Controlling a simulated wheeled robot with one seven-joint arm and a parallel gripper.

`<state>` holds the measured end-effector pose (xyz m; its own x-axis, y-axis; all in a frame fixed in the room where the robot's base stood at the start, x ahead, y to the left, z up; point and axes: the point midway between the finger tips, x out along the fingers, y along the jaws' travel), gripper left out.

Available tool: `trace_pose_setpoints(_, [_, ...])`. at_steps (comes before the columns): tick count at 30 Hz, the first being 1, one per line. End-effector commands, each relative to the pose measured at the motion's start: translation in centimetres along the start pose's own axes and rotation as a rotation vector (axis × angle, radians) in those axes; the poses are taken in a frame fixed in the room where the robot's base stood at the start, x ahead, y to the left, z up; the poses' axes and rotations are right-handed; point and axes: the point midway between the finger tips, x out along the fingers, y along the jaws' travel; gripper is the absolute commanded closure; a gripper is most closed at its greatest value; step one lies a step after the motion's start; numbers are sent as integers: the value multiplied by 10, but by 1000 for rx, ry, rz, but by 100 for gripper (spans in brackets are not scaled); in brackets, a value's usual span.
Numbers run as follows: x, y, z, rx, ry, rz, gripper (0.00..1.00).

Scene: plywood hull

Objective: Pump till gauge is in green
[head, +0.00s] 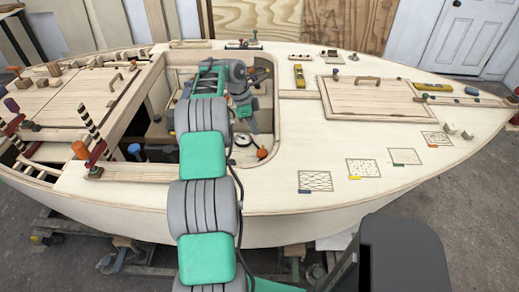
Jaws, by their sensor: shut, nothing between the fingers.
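My arm reaches over the hull into the open cockpit well. My gripper (252,122) is small and partly hidden by my own wrist, pointing down inside the well, and it is shut and empty. A small round white-faced gauge (243,140) sits low in the well, just below my gripper in the picture. Its needle and any green zone are too small to read. An orange knob (262,153) is to the right of the gauge. I cannot make out a pump handle for certain; my arm covers much of the well.
The well's pale rim (277,110) borders the opening on the right. A hatch with a wooden handle (368,97) lies on the right deck. Striped levers (88,122) stand up at the left. The deck at front right holds small patterned patches (318,181).

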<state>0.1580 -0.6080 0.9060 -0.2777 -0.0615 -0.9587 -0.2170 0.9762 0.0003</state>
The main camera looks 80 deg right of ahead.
Motion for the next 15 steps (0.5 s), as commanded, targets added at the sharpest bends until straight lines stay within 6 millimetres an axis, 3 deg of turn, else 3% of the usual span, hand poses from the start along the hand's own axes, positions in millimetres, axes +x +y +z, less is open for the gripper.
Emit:
trace_pose_setpoints(1, [14,1,0,0,1,2,100])
trace_pose_setpoints(9, [69,1,0,-2,0,2,100])
trace_pose_setpoints(15, [96,0,9,-2,0,1,100])
